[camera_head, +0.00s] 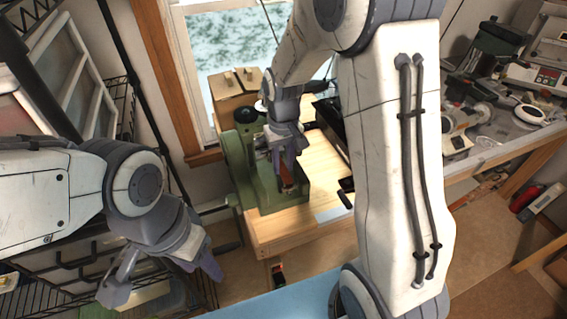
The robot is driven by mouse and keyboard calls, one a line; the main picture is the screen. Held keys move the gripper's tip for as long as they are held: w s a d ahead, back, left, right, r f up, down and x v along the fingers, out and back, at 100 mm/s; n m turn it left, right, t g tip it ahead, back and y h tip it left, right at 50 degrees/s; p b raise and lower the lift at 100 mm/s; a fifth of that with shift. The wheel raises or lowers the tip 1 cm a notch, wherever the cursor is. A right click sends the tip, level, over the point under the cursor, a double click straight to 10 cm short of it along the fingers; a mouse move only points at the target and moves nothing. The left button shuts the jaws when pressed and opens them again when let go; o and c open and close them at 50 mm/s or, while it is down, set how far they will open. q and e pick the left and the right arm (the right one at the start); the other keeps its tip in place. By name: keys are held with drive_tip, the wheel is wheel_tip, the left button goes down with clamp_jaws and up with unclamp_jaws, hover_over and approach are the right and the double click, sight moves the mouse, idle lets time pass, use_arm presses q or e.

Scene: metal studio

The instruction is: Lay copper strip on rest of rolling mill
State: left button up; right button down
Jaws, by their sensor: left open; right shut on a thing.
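The green rolling mill (238,160) stands on the wooden bench top, near the window. My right gripper (287,172) is shut on the copper strip (286,181), a small reddish-brown piece low between its fingers, in front of the mill. The fingers and wrist hide most of the strip and part of the mill. I cannot tell whether the strip touches the mill's rest. My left gripper (163,282) is open and empty at the lower left, well apart from the mill, fingers pointing down.
A dark box-like thing (331,122) stands right of the mill, partly behind my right arm. A cluttered bench (487,147) fills the right. Wire shelving (128,113) stands left.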

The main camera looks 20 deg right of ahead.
use_arm(q)
drive_tip(key=shift+f, duration=0.25)
use_arm(e)
drive_tip(key=shift+f, duration=0.45)
idle(0.4)
drive_tip(key=c, duration=0.6)
unclamp_jaws()
drive_tip(key=shift+o, duration=0.2)
drive_tip(key=shift+r, duration=0.15)
